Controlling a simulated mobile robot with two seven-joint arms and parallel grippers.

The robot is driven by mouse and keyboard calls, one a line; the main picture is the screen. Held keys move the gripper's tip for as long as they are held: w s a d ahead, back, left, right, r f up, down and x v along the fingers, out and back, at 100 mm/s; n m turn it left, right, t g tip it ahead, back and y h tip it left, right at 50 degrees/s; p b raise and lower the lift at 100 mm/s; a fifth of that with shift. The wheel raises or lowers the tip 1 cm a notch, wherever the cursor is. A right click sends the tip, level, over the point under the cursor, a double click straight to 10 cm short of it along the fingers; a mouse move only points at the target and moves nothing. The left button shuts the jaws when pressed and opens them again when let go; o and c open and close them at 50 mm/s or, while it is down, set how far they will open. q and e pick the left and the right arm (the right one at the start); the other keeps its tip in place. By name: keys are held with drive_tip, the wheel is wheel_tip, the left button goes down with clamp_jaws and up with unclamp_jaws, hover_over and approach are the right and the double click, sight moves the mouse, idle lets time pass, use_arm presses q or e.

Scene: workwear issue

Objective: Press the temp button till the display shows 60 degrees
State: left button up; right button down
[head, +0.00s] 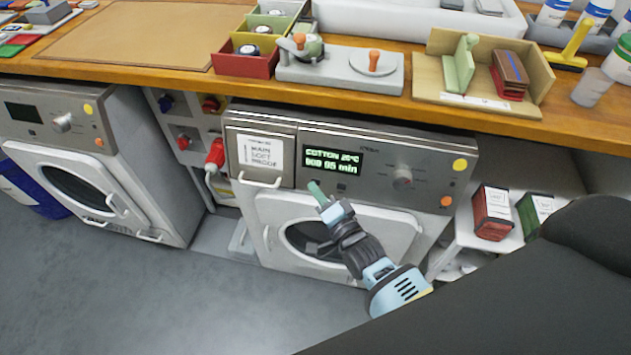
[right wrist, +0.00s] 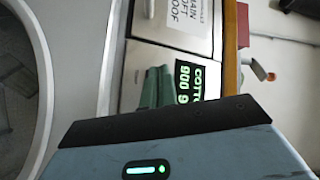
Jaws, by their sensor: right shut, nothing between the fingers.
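The middle washing machine (head: 290,215) has a lit display (head: 333,158) with green text that reads COTTON 20°C, with 95 min on the line below. Part of the display also shows in the right wrist view (right wrist: 186,80). A small dark button (head: 341,187) sits just under the display; I cannot read its label. My right gripper (head: 315,188) is shut and empty, its green fingertips in front of the panel at the display's lower left. In the right wrist view the fingertips (right wrist: 157,88) partly overlap the display's edge; I cannot tell whether they touch the panel. My left gripper is not in view.
The detergent drawer (head: 259,176) is left of the display. A dial (head: 402,178), a yellow button (head: 460,165) and an orange button (head: 446,202) are to the right. A wooden counter (head: 150,72) with trays and fixtures runs above. Another washer (head: 60,160) stands left.

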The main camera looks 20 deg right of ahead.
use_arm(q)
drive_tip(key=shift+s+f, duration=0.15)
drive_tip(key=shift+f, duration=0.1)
use_arm(e)
drive_tip(key=shift+w+d+f, duration=0.15)
drive_tip(key=shift+w+d, duration=0.1)
drive_tip(key=shift+w, duration=0.2)
idle(0.6)
drive_tip(key=shift+s, duration=0.1)
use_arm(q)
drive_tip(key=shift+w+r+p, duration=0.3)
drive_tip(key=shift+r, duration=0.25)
use_arm(e)
drive_tip(key=shift+s+a+r, duration=0.25)
drive_tip(key=shift+s+a, duration=0.15)
drive_tip(key=shift+s, duration=0.15)
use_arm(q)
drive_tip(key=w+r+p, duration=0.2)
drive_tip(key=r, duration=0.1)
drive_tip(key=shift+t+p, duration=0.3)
use_arm(e)
drive_tip(key=s+a, duration=0.1)
drive_tip(key=s+r, duration=0.1)
drive_tip(key=s+a, duration=0.1)
drive_tip(key=s, duration=0.1)
drive_tip(key=shift+a+r, duration=0.25)
drive_tip(key=shift+a, duration=0.1)
drive_tip(key=shift+a, duration=0.1)
idle(2.5)
